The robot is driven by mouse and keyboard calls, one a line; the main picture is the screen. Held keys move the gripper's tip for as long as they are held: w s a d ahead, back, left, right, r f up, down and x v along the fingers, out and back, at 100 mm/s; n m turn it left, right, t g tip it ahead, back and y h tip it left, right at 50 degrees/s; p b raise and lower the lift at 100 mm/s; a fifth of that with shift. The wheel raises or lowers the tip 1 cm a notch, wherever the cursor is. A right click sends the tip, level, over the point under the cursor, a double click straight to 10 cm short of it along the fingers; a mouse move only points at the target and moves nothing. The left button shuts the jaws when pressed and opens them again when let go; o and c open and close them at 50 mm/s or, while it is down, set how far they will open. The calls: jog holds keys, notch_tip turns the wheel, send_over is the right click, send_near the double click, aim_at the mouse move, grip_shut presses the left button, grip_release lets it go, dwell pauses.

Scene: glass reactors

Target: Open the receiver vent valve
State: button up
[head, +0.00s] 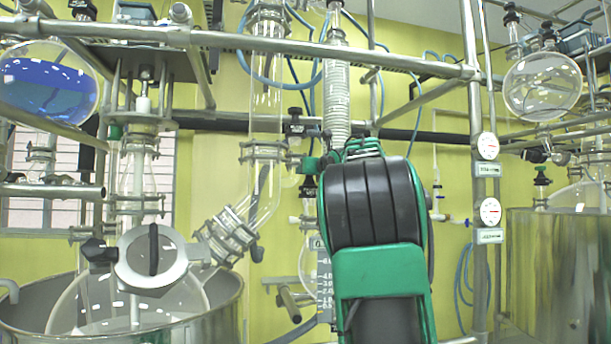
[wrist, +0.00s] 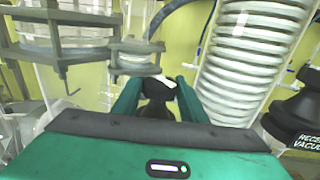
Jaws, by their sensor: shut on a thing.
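In the wrist view, my gripper (wrist: 158,86) has its two green fingers on either side of a black valve knob (wrist: 156,108) and is shut on it. A small white patch shows at the knob's top. No label on this knob is readable, so the frames do not name it as the receiver vent valve. A second black valve (wrist: 297,115) stands to the right, with a partly cut-off label reading "RECE… VACUU…". In the head view, my green and black arm hides most of the gripper and the held knob.
A ribbed coil column (wrist: 255,55) rises close to the right of my fingers; it also shows in the head view (head: 337,90). A clamped glass joint (wrist: 135,60) stands just beyond the fingers. Metal rails (head: 270,45) cross above, and a steel vessel (head: 555,270) stands at right.

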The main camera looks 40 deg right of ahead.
jog(key=shift+s+d+r+n+t+y, duration=0.15)
jog(key=shift+n+t+y, duration=0.15)
jog(key=shift+n+y, duration=0.5)
jog(key=shift+s+d+n+t+y, duration=0.15)
jog(key=shift+n+t+y, duration=0.2)
jog(key=shift+y, duration=0.85)
jog(key=shift+a+r+n+y, duration=0.1)
jog(key=shift+n+y, duration=0.45)
jog(key=shift+y, duration=0.25)
jog(key=shift+w+a+n+y, duration=0.1)
jog(key=shift+n+y, duration=0.7)
jog(key=shift+y, duration=0.4)
jog(key=o, duration=0.9)
jog(key=shift+c, duration=0.2)
jog(key=shift+a+m+h, duration=0.2)
jog(key=shift+m+h, duration=0.2)
jog(key=shift+h, duration=0.2)
jog(key=shift+m+h, duration=0.5)
jog(key=shift+h, duration=0.3)
jog(key=shift+m+h, duration=0.3)
jog(key=shift+h, duration=0.2)
